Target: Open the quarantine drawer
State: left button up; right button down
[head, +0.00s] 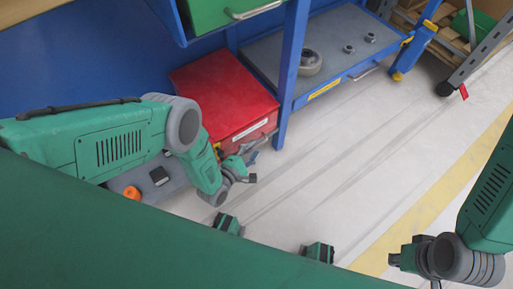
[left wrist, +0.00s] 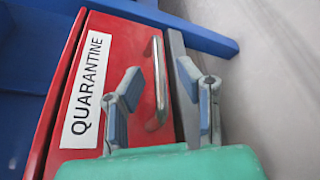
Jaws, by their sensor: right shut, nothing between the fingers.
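The front looks shut against the box. My left gripper (head: 252,165) is just in front of the drawer. In the left wrist view its fingers (left wrist: 160,84) are spread, with the handle between them in the picture; I cannot tell whether they touch it. My right gripper (head: 393,259) is shut and empty, far to the right.
A blue post (head: 291,75) stands right of the red box. Behind it is a grey shelf (head: 275,60) with a roll (head: 309,62) and small metal nuts. A green drawer (head: 215,12) hangs above. The pale floor (head: 340,165) in front is clear.

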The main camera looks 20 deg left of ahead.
pick_arm(q)
jog(key=shift+b+x, duration=0.3)
jog(key=shift+x, duration=0.9)
grip_shut()
jog(key=shift+d, duration=0.1)
